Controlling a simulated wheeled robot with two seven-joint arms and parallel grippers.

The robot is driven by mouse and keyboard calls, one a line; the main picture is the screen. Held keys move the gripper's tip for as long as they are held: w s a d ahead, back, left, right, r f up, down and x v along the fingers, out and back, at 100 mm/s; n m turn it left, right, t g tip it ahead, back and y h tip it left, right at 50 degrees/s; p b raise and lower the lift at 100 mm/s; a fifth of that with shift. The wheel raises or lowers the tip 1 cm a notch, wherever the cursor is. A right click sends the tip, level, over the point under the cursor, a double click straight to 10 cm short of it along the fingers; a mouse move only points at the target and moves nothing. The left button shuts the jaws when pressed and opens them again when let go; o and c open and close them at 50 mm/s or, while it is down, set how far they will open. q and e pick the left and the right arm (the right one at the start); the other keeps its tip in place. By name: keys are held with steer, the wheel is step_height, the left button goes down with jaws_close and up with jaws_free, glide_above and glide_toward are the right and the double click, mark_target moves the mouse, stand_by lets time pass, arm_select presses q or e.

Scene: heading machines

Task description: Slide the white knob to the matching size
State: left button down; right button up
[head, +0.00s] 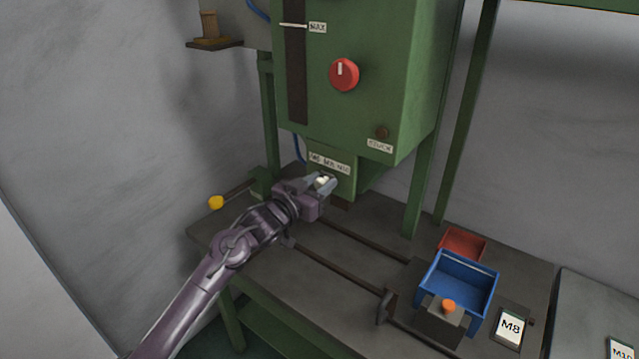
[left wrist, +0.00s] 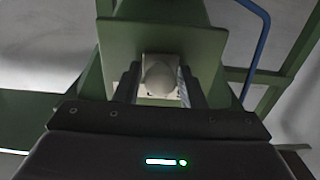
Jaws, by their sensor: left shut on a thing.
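The white knob (left wrist: 160,77) sits on the lower front of the green machine, between the two fingers of my left gripper (left wrist: 160,88). In the head view my left gripper (head: 322,184) is shut on the knob, of which a little shows, just under the size label strip (head: 330,162). The strip carries several sizes, too small to read surely, and the gripper is close below it. A card reading M8 (head: 510,327) lies at the right end of the bench. My right gripper is not in view.
The green machine (head: 405,100) has a red dial (head: 344,75) and a small dark button (head: 382,132). A blue bin (head: 462,268), a red bin (head: 477,238) and an orange knob (head: 449,306) stand at the bench's right. A yellow ball handle (head: 216,202) sticks out left of my gripper.

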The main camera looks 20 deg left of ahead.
mark_target(314, 171)
arm_select(q)
steer(key=shift+w+a+b, duration=0.15)
steer(key=shift+w+a, duration=0.1)
steer(key=shift+a, duration=0.45)
steer(key=shift+w+a+b, duration=0.15)
steer(key=shift+w+a, duration=0.1)
steer(key=shift+a, duration=0.5)
steer(key=shift+w+a+b, duration=0.15)
steer(key=shift+w+a, duration=0.1)
steer(key=shift+a, duration=0.45)
steer(key=shift+d, duration=0.1)
steer(key=c, duration=1.3)
jaws_free()
steer(key=shift+o, duration=0.6)
steer(key=shift+s, duration=0.1)
